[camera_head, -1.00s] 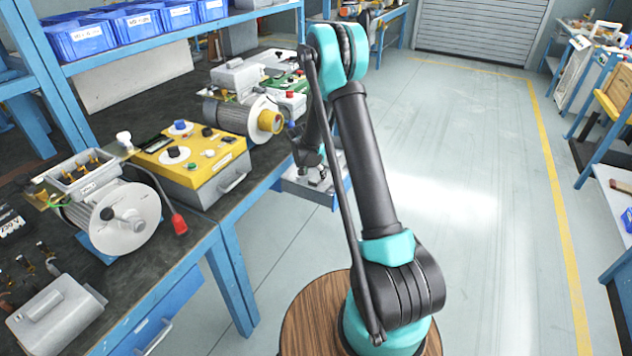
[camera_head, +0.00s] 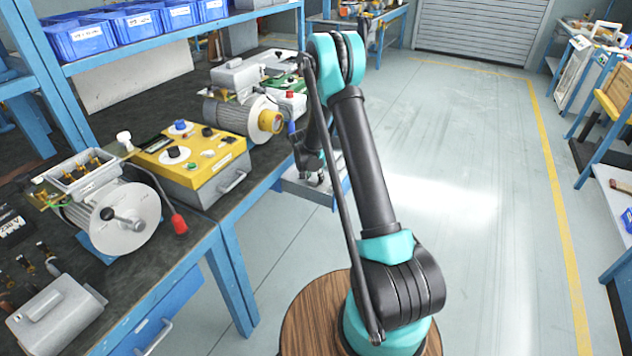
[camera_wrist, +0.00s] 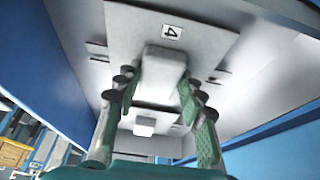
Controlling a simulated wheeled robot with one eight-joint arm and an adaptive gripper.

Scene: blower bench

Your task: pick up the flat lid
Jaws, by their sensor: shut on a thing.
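The flat lid (camera_wrist: 125,38) is a pale grey plate marked "4" with a raised block handle (camera_wrist: 163,75), seen in the wrist view. My gripper (camera_wrist: 160,92) has its green-padded fingers on both sides of this handle and is shut on it. In the head view my gripper (camera_head: 316,172) is low at the open drawer beside the bench, partly hidden by my arm. The lid cannot be made out clearly there. Whether the lid touches the drawer floor cannot be told.
A second plate with a smaller pale handle (camera_wrist: 145,126) lies beyond in the wrist view. Blue side walls (camera_wrist: 50,75) flank the lids closely. The bench (camera_head: 225,207) carries a yellow control box (camera_head: 190,160) and motors. Open floor (camera_head: 480,210) lies to the right.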

